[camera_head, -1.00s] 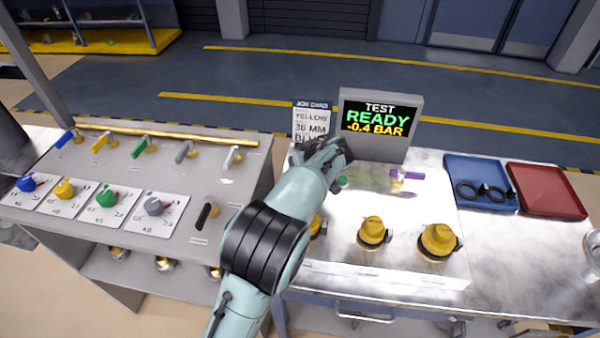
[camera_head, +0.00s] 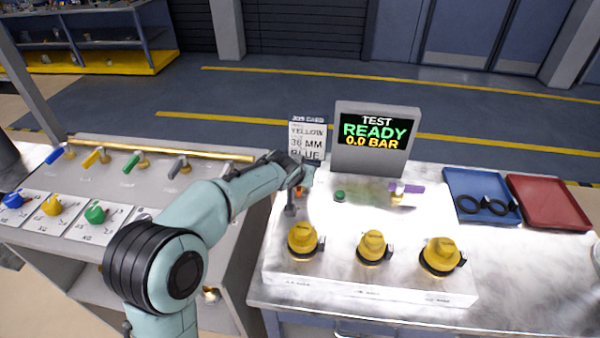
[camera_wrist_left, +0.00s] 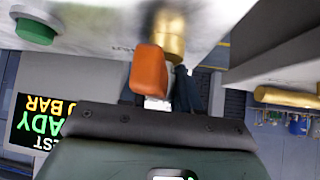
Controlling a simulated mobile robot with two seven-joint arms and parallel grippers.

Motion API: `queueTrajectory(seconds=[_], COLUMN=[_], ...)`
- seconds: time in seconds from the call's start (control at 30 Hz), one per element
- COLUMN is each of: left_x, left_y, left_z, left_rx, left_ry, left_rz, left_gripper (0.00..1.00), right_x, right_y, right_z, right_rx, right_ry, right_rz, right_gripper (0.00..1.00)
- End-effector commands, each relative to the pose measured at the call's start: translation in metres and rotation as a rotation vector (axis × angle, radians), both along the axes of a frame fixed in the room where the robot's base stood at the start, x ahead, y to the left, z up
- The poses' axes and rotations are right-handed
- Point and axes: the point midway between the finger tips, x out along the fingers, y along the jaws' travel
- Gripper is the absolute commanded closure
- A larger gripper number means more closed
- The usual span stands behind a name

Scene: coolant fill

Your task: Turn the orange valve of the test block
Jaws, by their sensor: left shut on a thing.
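The test block (camera_head: 280,262) has a white top with an orange valve near its left rear corner. In the head view only a bit of the orange handle (camera_head: 303,193) shows beside my left gripper (camera_head: 298,177). The left wrist view shows the orange handle (camera_wrist_left: 150,70) close up, with its brass body (camera_wrist_left: 168,30) behind it. My left gripper is shut on the handle; its fingers are largely hidden there. The test display (camera_head: 375,137) reads TEST READY, 0.0 BAR. My right gripper is in neither view.
A green button (camera_head: 339,196) and a purple-handled valve (camera_head: 408,188) are on the block's top. Several yellow caps (camera_head: 372,247) line its front. A job card (camera_head: 307,142) stands behind. Blue (camera_head: 460,180) and red (camera_head: 535,185) trays lie right; a valve bench (camera_head: 110,170) is left.

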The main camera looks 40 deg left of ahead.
Motion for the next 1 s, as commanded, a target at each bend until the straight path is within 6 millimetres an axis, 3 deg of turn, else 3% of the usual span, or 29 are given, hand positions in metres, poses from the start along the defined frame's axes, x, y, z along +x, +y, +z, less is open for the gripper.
queueTrajectory(seconds=[0.8, 0.83, 0.87, 1.0], left_x=[0.0003, 0.0003, 0.0003, 0.0004], left_y=[0.0009, 0.0009, 0.0008, 0.0002], left_z=[0.0007, 0.0007, 0.0007, 0.0004], left_rx=[0.003, 0.003, 0.003, 0.002], left_ry=[-0.001, -0.001, -0.001, 0.000], left_rz=[-0.089, -0.089, -0.089, -0.090], left_gripper=[0.99, 0.59, 0.49, 0.46], right_x=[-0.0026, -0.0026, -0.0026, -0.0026], right_y=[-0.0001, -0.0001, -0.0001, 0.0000], right_z=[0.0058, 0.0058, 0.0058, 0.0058], right_rx=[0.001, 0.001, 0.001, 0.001], right_ry=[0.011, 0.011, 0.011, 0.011], right_rz=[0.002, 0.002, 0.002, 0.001], right_gripper=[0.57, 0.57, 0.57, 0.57])
